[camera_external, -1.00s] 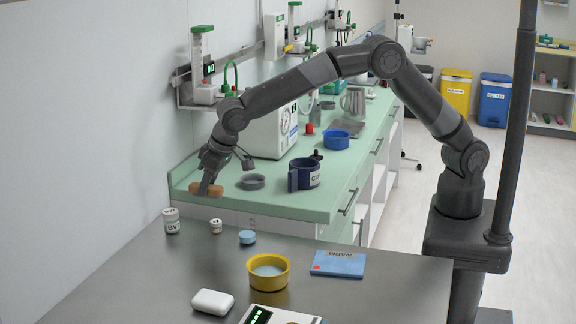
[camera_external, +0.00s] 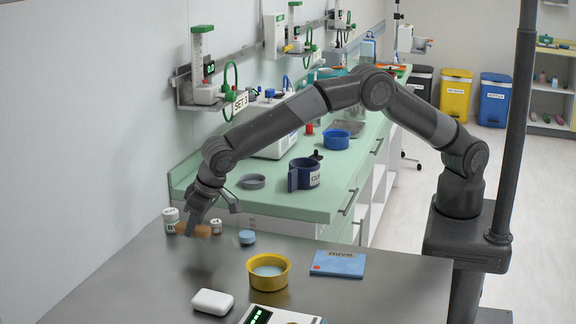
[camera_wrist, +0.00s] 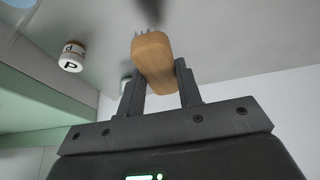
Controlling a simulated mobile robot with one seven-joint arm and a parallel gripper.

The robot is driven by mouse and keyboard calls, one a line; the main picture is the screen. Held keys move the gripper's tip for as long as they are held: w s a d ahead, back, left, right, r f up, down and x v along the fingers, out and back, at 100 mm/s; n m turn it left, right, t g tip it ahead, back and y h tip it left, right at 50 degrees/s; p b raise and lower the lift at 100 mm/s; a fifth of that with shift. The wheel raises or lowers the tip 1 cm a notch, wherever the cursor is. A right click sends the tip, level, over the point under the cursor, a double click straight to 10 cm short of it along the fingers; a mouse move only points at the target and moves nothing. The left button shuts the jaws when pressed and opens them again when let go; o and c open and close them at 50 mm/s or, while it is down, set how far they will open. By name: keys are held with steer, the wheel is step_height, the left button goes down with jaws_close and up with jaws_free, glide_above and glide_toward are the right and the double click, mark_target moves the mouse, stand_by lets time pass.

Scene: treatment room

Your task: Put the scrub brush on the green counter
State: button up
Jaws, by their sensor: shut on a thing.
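My gripper (camera_external: 195,221) is shut on the scrub brush (camera_external: 198,230), a tan wooden block. In the wrist view the brush (camera_wrist: 153,62) sits between the two fingers, with dark bristles at its far end. Whether the brush touches the table is hard to tell. The green counter (camera_external: 310,208) lies behind the grey table, its near edge just beyond the gripper.
On the counter stand a grey dish (camera_external: 253,182), a navy mug (camera_external: 304,174) and a blue bowl (camera_external: 336,139). A white jar (camera_external: 171,220), a yellow bowl (camera_external: 268,272), a blue book (camera_external: 338,264) and a white case (camera_external: 212,302) are on the grey table (camera_external: 370,298). The counter's near left corner is clear.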

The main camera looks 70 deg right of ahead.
mark_target(196, 236)
steer(key=shift+s+a+f, duration=0.1)
steer(key=shift+a+f, duration=0.5)
steer(key=shift+a, duration=0.3)
steer(key=shift+d+f, duration=0.2)
steer(key=shift+f, duration=1.4)
steer(key=shift+f, duration=0.2)
steer(key=o, duration=1)
steer(key=shift+r, duration=0.1)
